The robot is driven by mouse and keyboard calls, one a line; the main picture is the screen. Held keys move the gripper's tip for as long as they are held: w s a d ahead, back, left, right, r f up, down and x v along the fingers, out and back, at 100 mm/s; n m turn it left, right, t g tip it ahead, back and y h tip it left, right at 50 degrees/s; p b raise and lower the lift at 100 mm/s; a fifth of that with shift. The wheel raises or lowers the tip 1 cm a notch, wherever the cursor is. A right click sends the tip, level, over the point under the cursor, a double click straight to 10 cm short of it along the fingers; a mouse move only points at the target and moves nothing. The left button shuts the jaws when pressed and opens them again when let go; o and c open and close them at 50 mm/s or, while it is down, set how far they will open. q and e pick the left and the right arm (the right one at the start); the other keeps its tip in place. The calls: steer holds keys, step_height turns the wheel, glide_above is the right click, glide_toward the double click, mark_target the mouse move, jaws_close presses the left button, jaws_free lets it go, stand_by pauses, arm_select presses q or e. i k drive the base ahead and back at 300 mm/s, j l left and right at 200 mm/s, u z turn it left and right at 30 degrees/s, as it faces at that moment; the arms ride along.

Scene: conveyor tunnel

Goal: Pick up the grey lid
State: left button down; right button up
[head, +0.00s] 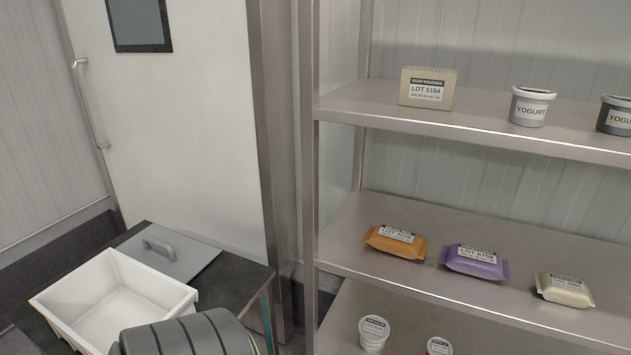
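The grey lid (196,260) is a flat plate with a raised handle (158,249). It lies on the dark table at the lower left, behind and to the right of the open white bin (90,283). The bin hides part of the lid's near left edge. The bin looks empty. A dark ribbed part of my arm shows at the bottom edge, in front of the bin's near right corner. Neither of my grippers is in view.
A metal shelf rack (350,233) stands on the right, holding a box (427,89), yogurt tubs (531,107), and orange (394,243), purple (474,263) and beige (565,290) packets. A white door (170,130) is behind the dark table (234,287).

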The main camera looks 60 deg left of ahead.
mark_target(180, 258)
steer(key=u, duration=2.9)
